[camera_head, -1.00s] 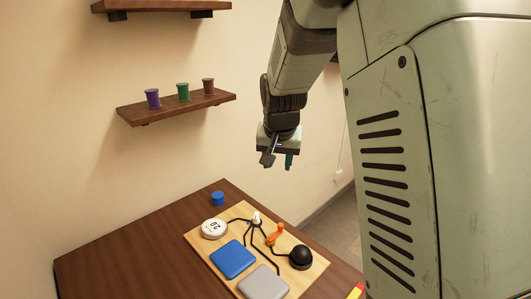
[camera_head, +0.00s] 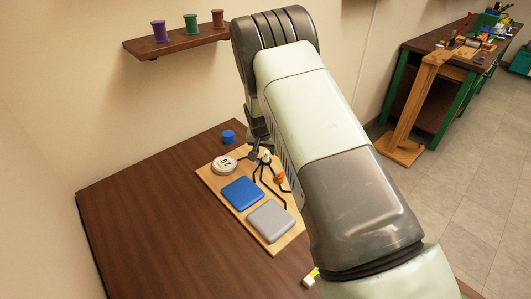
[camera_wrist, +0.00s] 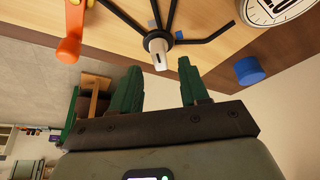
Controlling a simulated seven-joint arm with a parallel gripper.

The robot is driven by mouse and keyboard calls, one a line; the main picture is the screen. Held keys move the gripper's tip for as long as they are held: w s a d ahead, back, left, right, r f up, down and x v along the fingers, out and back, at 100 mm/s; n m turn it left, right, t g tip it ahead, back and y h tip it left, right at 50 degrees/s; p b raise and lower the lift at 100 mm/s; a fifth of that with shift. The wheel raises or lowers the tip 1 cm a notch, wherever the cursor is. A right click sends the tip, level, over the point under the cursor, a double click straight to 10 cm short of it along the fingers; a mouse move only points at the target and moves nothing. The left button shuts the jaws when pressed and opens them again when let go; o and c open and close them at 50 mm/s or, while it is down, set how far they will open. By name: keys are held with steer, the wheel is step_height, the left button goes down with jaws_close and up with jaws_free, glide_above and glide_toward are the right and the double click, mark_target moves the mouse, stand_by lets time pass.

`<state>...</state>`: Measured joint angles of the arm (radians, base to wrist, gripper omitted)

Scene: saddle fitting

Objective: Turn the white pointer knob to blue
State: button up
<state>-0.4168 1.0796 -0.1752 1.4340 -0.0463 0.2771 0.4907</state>
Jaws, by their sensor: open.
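The white pointer knob (camera_wrist: 157,46) stands on the wooden board, with black lines fanning out from its base in the wrist view. It shows small in the head view (camera_head: 265,158), beside my gripper. A dark mark shows on its end, but I cannot tell which colour it points to. Small blue patches (camera_wrist: 179,35) lie near its base. My gripper (camera_wrist: 160,72) is open and empty. Its two green fingers are apart, with the knob just beyond their tips and roughly between them. In the head view my arm hides most of the gripper.
The board (camera_head: 209,180) also carries a round white dial (camera_head: 223,165), a blue pad (camera_head: 242,194), a grey pad (camera_head: 271,221) and an orange lever (camera_wrist: 70,38). A blue cylinder (camera_head: 228,137) stands on the table behind the board. The table's left side is clear.

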mark_target(266, 153)
steer(key=shift+x, duration=1.75)
jaws_close()
